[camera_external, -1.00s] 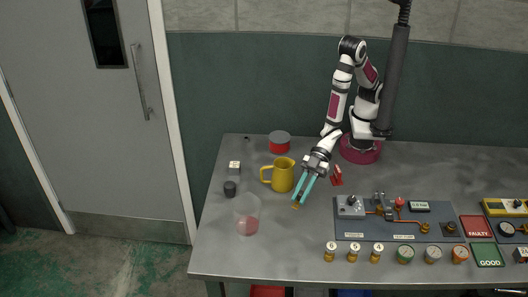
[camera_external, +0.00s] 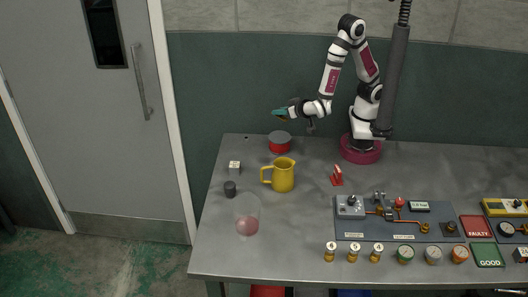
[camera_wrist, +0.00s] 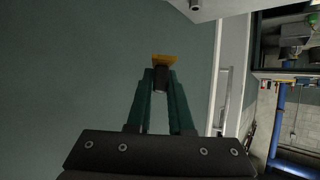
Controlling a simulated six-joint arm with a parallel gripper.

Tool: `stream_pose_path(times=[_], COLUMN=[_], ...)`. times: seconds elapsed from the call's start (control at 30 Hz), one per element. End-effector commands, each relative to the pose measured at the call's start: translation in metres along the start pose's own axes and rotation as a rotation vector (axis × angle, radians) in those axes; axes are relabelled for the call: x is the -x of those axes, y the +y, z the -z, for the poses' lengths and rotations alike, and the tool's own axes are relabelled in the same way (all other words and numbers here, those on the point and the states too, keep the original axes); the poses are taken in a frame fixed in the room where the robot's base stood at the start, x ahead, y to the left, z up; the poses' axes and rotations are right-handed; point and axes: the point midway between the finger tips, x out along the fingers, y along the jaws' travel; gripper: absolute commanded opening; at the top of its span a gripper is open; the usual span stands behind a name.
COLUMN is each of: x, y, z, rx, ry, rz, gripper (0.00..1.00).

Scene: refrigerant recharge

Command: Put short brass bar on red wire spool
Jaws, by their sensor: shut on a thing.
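The red wire spool (camera_external: 279,148) stands at the back left of the table, with a grey top and a red side. My gripper (camera_external: 280,113) is raised just above and behind the spool in the external view, its teal fingers pointing left. In the wrist view my gripper (camera_wrist: 160,82) is shut on the short brass bar (camera_wrist: 165,60), whose yellow end shows at the fingertips. In the external view the bar is too small to make out clearly.
A yellow mug (camera_external: 284,176) stands in front of the spool. A small grey box (camera_external: 235,167), a dark cylinder (camera_external: 230,188) and a clear cup (camera_external: 247,216) with pink contents are to the left. A red clip-like object (camera_external: 337,176) and a panel with fittings (camera_external: 390,229) are to the right.

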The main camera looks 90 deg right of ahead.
Motion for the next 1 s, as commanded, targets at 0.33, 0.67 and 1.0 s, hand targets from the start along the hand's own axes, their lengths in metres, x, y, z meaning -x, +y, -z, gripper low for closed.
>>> stream_pose_path(times=[0.33, 0.67, 1.0], x=[-0.037, -0.044, -0.045], y=[0.003, 0.002, 0.002], z=[-0.069, -0.082, -0.084], rx=[0.006, -0.002, -0.001], ry=[-0.001, -0.001, -0.001], rz=[-0.009, -0.004, -0.004], gripper=[0.0, 0.0, 0.49])
